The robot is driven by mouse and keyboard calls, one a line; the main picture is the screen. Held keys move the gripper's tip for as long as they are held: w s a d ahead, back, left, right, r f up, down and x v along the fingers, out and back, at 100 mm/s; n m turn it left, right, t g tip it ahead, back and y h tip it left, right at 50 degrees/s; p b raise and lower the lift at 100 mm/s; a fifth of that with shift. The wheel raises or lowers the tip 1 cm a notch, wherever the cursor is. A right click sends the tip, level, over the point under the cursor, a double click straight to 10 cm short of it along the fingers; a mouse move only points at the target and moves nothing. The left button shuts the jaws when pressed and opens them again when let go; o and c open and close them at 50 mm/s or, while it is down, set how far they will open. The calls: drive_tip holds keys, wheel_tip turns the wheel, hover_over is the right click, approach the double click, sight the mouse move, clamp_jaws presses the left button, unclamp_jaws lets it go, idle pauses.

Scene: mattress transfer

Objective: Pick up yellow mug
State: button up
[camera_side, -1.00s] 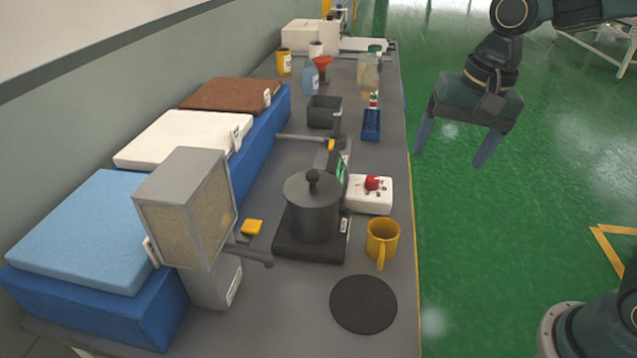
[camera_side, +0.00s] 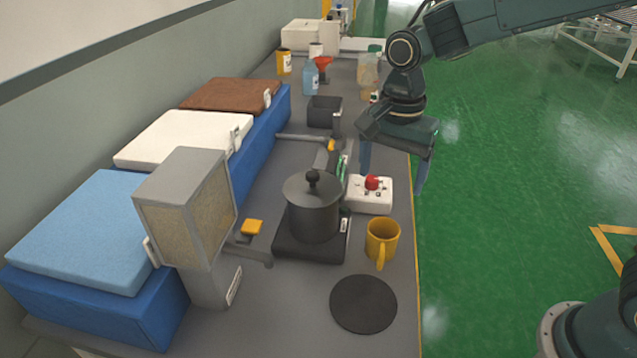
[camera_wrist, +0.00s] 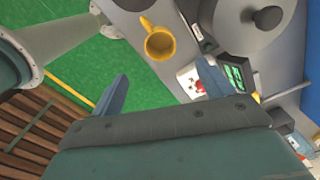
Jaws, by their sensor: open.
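The yellow mug (camera_side: 382,241) stands upright near the right edge of the grey table, its handle toward the front. It also shows in the wrist view (camera_wrist: 160,44), beyond my fingers and apart from them. My gripper (camera_side: 393,178) is open and empty, with its two blue fingers pointing down. In the side view it hangs above the table's right edge, farther back than the mug and near the white box with the red button. In the wrist view my gripper (camera_wrist: 162,88) shows its fingers spread apart.
A grey pot (camera_side: 313,212) on a dark scale stands left of the mug. The white button box (camera_side: 369,197) is behind it, and a round black mat (camera_side: 363,304) lies in front. A grey lamp-like box (camera_side: 187,208) stands farther left. Green floor is open at the right.

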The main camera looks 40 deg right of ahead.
approach(383, 225)
drive_tip(key=shift+s+a+f, duration=0.4)
drive_tip(key=shift+s+a, duration=0.2)
drive_tip(key=shift+a, duration=0.1)
drive_tip(key=shift+s+a+f, duration=0.35)
drive_tip(key=shift+s+a, duration=0.2)
drive_tip(key=shift+a, duration=0.15)
drive_tip(key=shift+s+f, duration=0.1)
drive_tip(key=shift+f, duration=2.5)
drive_tip(key=c, duration=1.3)
drive_tip(key=shift+r, duration=0.15)
wheel_tip(383, 225, up, 20)
